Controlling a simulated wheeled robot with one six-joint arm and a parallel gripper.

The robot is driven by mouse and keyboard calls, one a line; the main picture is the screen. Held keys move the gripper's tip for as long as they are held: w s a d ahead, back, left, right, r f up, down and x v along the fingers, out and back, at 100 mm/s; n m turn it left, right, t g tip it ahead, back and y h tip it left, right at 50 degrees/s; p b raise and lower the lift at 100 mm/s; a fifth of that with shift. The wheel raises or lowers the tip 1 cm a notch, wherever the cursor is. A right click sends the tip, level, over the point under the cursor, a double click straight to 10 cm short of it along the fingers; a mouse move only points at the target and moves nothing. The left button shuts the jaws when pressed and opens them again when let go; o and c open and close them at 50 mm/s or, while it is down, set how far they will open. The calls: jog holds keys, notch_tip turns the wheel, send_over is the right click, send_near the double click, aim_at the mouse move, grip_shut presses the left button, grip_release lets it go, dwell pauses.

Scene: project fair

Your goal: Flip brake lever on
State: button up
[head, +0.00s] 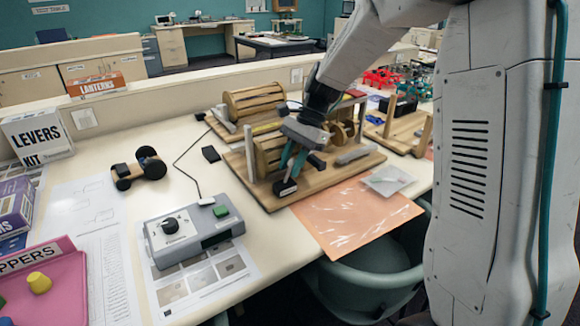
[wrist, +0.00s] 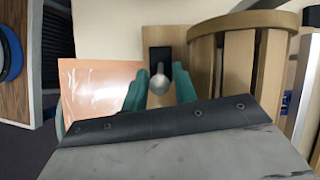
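The brake lever shows in the wrist view as a rounded grey knob (wrist: 159,80) on a shaft, rising from a black base plate (wrist: 160,55) on a wooden board. In the head view its black base (head: 285,187) sits at the front left of the wooden drum model's board (head: 330,180). My gripper (head: 291,163) is over the lever, its teal fingers pointing down. In the wrist view the gripper (wrist: 159,88) has one finger on each side of the knob, with small gaps. The lever's tilt is hard to tell.
The wooden drum (wrist: 235,65) stands close to the right of my fingers in the wrist view. An orange sheet (head: 355,212) lies in front of the board. A grey control box (head: 187,230) with a dial and a small black wheeled model (head: 140,168) are to the left.

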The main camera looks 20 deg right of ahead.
jog(key=v, duration=0.6)
jog(key=shift+r, duration=0.25)
jog(key=shift+d, duration=0.15)
jog(key=s+r+n+t+h, duration=0.1)
jog(key=s+n, duration=0.5)
jog(key=s, duration=0.9)
jog(key=s+r+n+t+h, duration=0.1)
jog(key=s+n+h, duration=0.3)
jog(key=s, duration=1.2)
jog(key=r+n, duration=0.1)
jog(key=n, duration=0.2)
jog(key=shift+a+t, duration=0.4)
